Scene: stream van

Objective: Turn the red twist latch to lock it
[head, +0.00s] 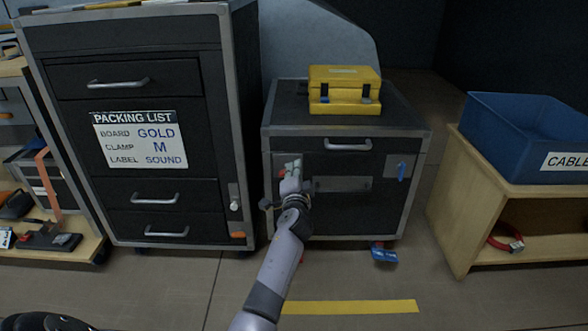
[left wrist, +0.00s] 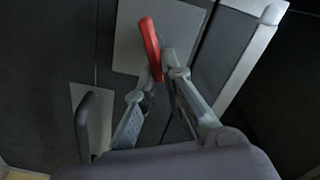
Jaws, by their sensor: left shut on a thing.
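The red twist latch (left wrist: 150,40) sits on a light grey plate (left wrist: 125,42) on the front of the dark case. In the left wrist view its handle runs up and slightly left from between my fingers. My left gripper (left wrist: 158,78) is shut on the lower part of the handle. In the head view my left gripper (head: 290,174) is at the left of the case's front, and only a bit of the red latch (head: 281,173) shows beside it. A blue latch (head: 402,172) on the right plate points roughly up and down. My right gripper is out of view.
The dark case (head: 350,214) carries a yellow toolbox (head: 343,90) on top. A tall drawer cabinet (head: 75,180) with a packing list stands close on the left. A wooden shelf (head: 465,200) with a blue bin (head: 520,130) stands at right.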

